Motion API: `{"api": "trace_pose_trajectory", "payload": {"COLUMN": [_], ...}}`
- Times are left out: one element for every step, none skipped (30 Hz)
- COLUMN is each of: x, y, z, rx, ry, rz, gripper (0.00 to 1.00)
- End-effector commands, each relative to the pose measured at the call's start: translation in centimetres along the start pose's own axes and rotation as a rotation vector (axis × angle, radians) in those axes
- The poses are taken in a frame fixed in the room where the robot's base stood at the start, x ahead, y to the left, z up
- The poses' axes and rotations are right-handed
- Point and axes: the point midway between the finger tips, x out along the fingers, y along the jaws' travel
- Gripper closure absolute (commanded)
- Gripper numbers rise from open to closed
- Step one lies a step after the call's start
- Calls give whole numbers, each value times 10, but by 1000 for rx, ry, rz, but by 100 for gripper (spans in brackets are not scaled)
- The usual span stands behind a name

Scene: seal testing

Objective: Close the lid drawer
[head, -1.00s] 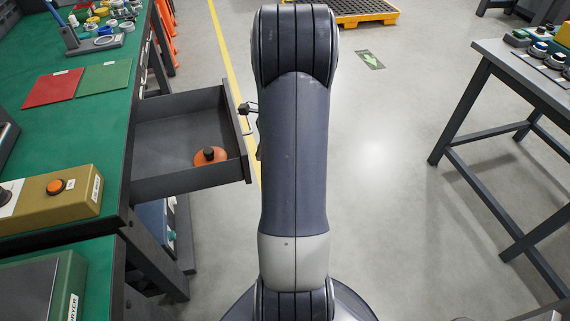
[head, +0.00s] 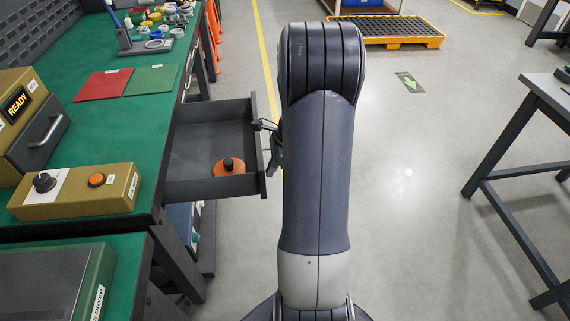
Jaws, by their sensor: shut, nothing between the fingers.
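The lid drawer (head: 215,187) stands pulled out to the right from under the green-topped bench, with its front panel facing right. An orange lid with a dark knob (head: 229,167) lies inside it near the front corner. My gripper (head: 266,126) is at the drawer's front, at its upper edge by the far part of the panel. The fingers look small and dark and are shut with nothing between them. My arm hides most of the gripper and part of the drawer's handle side, so I cannot tell whether the fingers touch the panel.
The green bench (head: 140,135) holds a red mat (head: 102,85), a green mat (head: 151,79), a tan control box (head: 75,192) and a machine reading READY (head: 28,115). A grey table (head: 545,95) stands at right. The floor between is clear.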

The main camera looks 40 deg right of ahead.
Motion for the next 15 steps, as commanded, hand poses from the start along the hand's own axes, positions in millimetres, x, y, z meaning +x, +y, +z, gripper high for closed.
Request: {"api": "trace_pose_trajectory", "payload": {"x": [3, 6, 10, 13, 16, 20, 23, 26, 30, 33, 37, 41, 44, 47, 51], "y": [1, 1, 1, 2, 2, 2, 2, 2, 2, 2, 2, 2, 1, 2, 2], "z": [14, 22, 32, 40, 48, 58, 66, 74, 84, 92, 100, 110, 118, 126, 136], "rx": [-5, -7, -6, -5, -7, -7, -7, -6, -7, -6, -7, -6, -7, -6, -7], "ry": [-1, -1, -1, -1, -1, -1, 0, 0, -1, -1, -1, 0, 0, 0, 0], "rz": [5, 6, 6, 6, 6, 7, 6, 6, 6, 5, 6, 6, 5, 5, 5], "gripper": [100, 100, 100, 100, 100, 100, 100, 100, 100, 100, 100, 100, 100, 100, 100]}}
